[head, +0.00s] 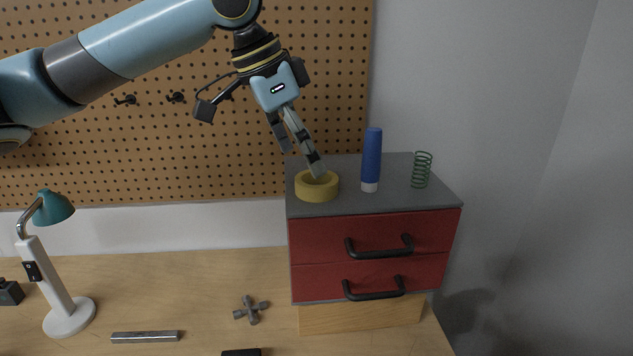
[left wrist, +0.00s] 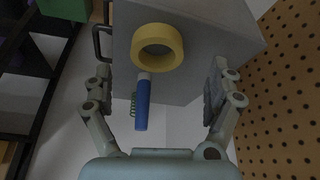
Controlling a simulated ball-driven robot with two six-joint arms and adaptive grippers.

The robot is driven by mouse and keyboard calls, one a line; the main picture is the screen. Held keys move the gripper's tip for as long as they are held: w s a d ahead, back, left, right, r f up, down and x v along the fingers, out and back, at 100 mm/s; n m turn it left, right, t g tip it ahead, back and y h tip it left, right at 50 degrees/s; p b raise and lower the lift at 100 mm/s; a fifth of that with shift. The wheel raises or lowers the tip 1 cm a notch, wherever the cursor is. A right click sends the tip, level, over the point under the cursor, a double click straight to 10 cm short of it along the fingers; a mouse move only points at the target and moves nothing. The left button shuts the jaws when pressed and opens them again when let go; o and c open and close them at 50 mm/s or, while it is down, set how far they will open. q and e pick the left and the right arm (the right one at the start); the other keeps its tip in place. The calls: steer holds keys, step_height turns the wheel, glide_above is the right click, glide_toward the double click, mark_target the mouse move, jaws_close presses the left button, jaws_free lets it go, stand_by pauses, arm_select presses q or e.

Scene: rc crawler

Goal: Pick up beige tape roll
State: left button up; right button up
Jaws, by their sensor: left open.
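The beige tape roll (head: 318,193) is a yellowish ring lying flat on top of the grey-topped drawer cabinet, near its left edge. My left gripper (head: 300,158) comes down from the upper left, open and empty. In the head view one fingertip overlaps the roll's far rim and opening; contact cannot be told. In the left wrist view the roll (left wrist: 156,30) lies beyond and between the two spread fingers of the left gripper (left wrist: 162,82), with nothing held. My right gripper is not in view.
A blue bottle (head: 371,160) with a white base and a green spring (head: 421,170) stand right of the roll on the cabinet (head: 400,202). Red drawers with black handles face front. A pegboard (head: 330,60) is behind; a teal lamp (head: 55,208) stands at left.

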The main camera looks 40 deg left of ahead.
mark_target(328, 190)
arm_select(q)
steer(key=x, duration=0.2)
steer(key=p+x, duration=0.1)
steer(key=shift+w+d+f, duration=0.25)
steer(key=shift+w+d, duration=0.05)
steer(key=shift+d, duration=0.1)
steer(key=shift+w+f, duration=0.15)
steer(key=shift+f, duration=0.35)
steer(key=c, duration=1.2)
steer(key=shift+r, duration=0.1)
